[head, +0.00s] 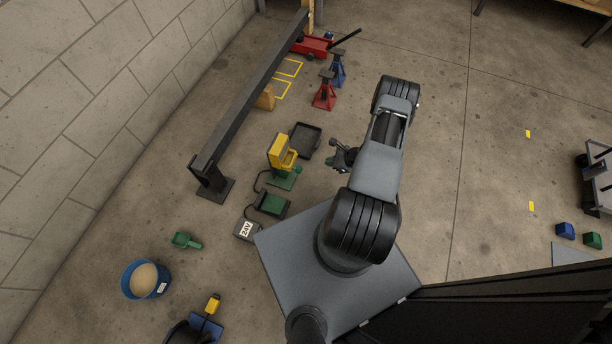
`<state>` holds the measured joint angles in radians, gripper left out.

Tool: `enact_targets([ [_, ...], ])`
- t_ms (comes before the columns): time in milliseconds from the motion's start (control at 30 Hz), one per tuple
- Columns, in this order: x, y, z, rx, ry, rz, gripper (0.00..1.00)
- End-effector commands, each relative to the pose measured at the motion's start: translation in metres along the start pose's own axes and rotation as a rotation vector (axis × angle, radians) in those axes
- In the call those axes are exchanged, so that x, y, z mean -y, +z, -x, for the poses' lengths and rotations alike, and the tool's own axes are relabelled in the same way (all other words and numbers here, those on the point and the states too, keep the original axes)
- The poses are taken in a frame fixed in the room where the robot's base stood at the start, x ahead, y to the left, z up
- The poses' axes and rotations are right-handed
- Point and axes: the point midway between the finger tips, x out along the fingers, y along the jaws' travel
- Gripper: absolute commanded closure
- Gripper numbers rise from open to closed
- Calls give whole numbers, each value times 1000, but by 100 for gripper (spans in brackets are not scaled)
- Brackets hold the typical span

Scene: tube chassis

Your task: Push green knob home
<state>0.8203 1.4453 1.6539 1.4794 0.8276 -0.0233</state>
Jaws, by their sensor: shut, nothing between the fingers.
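A yellow device (279,147) stands on a green base (281,181) left of my gripper. A small green part, possibly the green knob (297,169), shows at its right side near the base. It is too small to tell how far in it sits. My gripper (334,150) is shut and empty, to the right of the yellow device and apart from it. My arm reaches over from the right, and the fingertips are small and dark here.
A green box (273,204) and a grey 24V box (246,229) sit in front, with a black cable. Red (325,92) and blue (338,68) stands are farther back. A dark rail (250,95) runs along the left.

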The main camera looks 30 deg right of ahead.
Motion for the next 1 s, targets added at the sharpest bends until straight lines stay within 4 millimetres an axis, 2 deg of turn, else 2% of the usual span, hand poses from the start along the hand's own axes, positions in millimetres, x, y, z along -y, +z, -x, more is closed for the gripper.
enact_targets([
  [33,-7,-18,-11,0,-14,-41,100],
  [100,-12,-31,-18,-2,-28,-80,100],
  [267,-18,-44,-33,-3,-43,-119,100],
  [800,-15,-46,-128,-3,-42,-119,100],
  [1000,-12,-27,-144,-4,-43,-119,100],
])
